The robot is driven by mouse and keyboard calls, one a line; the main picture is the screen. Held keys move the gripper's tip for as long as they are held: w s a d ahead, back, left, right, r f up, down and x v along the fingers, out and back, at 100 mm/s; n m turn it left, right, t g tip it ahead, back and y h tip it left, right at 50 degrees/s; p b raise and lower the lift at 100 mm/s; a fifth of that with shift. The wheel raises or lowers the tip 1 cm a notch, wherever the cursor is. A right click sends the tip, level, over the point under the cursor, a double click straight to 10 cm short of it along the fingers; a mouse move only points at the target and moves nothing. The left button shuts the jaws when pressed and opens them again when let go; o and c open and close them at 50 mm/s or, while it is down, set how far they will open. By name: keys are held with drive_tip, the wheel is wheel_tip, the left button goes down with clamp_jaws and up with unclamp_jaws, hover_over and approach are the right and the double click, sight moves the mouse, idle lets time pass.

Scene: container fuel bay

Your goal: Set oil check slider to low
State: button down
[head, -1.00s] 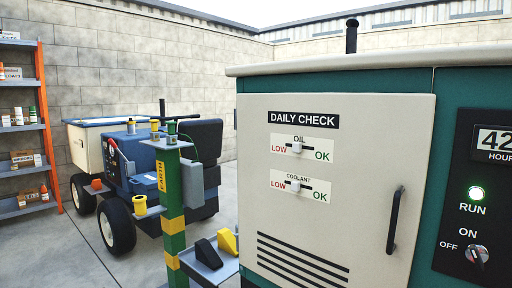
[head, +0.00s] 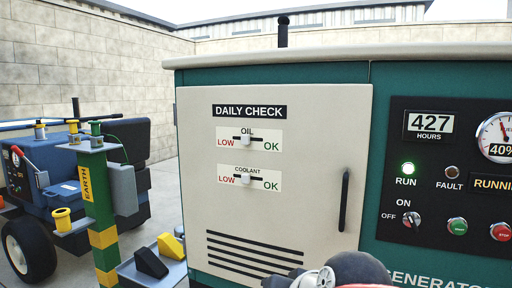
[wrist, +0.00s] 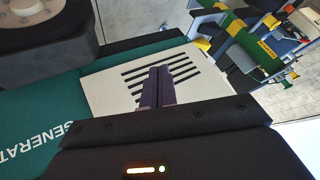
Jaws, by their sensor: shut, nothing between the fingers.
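The oil slider (head: 245,140) is a small pale knob on a short black track, on a white label with red LOW at left and green OK at right. Its knob stands near the middle of the track. The label is on the cream door (head: 300,130) under the DAILY CHECK sign (head: 249,111). My gripper (wrist: 157,72) is shut and empty in the wrist view, with the door's vent slots beyond its fingertips. Part of my arm shows at the bottom of the head view, well below the slider. The oil slider is not visible in the wrist view.
A similar coolant slider (head: 245,179) sits just below. A black door handle (head: 344,200) stands out at the door's right. The generator's control panel (head: 450,150) is farther right. A green and yellow earth post (head: 101,215) and a shelf with wedges stand at left.

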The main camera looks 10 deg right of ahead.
drive_tip(key=w+d+r+m+t+b, duration=0.2)
drive_tip(key=w+d+r+m+t, duration=0.2)
drive_tip(key=r, duration=0.7)
drive_tip(key=w+d+r+m+t+b, duration=0.1)
drive_tip(key=w+d+r+m+t, duration=0.3)
drive_tip(key=w+r+m, duration=0.4)
drive_tip(key=w+r+t, duration=0.1)
drive_tip(key=w+r, duration=0.3)
drive_tip(key=w, duration=0.1)
drive_tip(key=shift+w+r+m+t+b, duration=0.15)
drive_tip(key=shift+m+t+b, duration=0.15)
drive_tip(key=shift+b, duration=0.05)
drive_tip(key=shift+w, duration=0.1)
drive_tip(key=p, duration=0.2)
approach(250, 138)
drive_tip(key=w+d, duration=0.1)
drive_tip(key=w, duration=0.2)
drive_tip(key=w+d, duration=0.1)
drive_tip(key=shift+w+d, duration=0.15)
drive_tip(key=shift+d, duration=0.25)
drive_tip(key=shift+w+a, duration=0.3)
drive_tip(key=shift+a, duration=0.25)
drive_tip(key=shift+w+a, duration=0.25)
drive_tip(key=shift+a, duration=0.3)
drive_tip(key=shift+w+a+p, duration=0.3)
drive_tip(key=shift+w+a, duration=0.1)
drive_tip(key=shift+a, duration=0.1)
drive_tip(key=shift+a, duration=0.1)
